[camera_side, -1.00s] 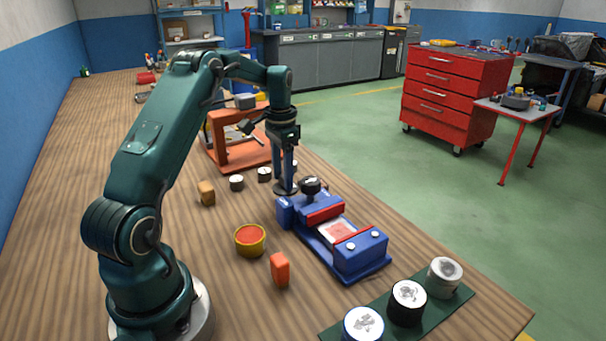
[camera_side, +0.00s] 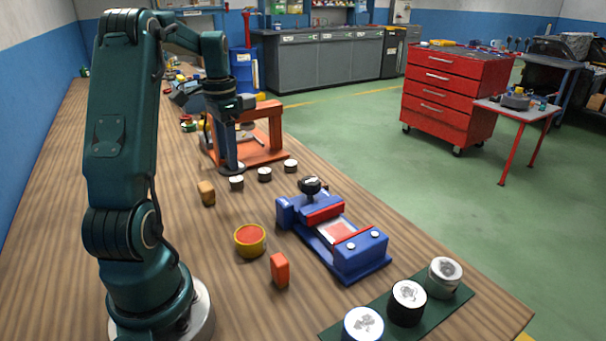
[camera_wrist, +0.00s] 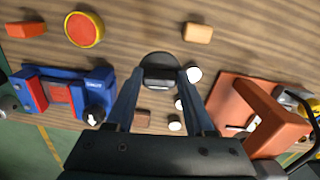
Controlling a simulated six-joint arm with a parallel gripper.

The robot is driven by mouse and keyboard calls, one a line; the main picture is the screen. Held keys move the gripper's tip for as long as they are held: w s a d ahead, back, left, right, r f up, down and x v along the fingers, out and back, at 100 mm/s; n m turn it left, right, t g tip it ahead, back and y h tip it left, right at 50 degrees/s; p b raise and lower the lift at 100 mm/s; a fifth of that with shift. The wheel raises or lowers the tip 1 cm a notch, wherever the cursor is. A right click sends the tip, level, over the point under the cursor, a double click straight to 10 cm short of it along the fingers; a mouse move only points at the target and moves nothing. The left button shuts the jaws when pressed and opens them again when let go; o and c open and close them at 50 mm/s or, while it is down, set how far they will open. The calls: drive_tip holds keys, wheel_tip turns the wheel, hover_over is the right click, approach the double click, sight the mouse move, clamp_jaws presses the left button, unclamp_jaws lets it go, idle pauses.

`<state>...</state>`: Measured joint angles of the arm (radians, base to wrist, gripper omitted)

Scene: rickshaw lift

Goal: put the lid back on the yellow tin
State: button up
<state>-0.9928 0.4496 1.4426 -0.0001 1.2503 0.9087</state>
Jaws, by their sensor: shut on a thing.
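The yellow tin (camera_side: 250,241) stands open-topped on the wooden bench, with orange-red showing inside its rim. It also shows in the wrist view (camera_wrist: 84,29), at the upper left. My gripper (camera_side: 230,163) is shut on a dark round lid (camera_wrist: 158,62) and holds it flat between the fingertips. In the side view, the gripper is behind the tin and slightly left of it, in front of the orange frame. The lid is clear of the tin. Its underside is hidden.
An orange frame (camera_side: 272,128) stands behind the gripper. A blue vise (camera_side: 360,256) is right of the tin; an orange block (camera_side: 279,270) is in front. A green mat (camera_side: 440,310) holds tins.

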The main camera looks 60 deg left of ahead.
drive_tip(key=s+d+m, duration=0.1)
drive_tip(key=s+d, duration=0.2)
drive_tip(key=d, duration=1.1)
drive_tip(key=shift+w+d+f, duration=0.1)
drive_tip(key=shift+f, duration=1.35)
drive_tip(key=shift+w+d+f, duration=0.1)
drive_tip(key=shift+f, duration=1.35)
drive_tip(key=shift+f, duration=0.15)
drive_tip(key=o, duration=1.6)
drive_tip(key=shift+r, duration=3.5)
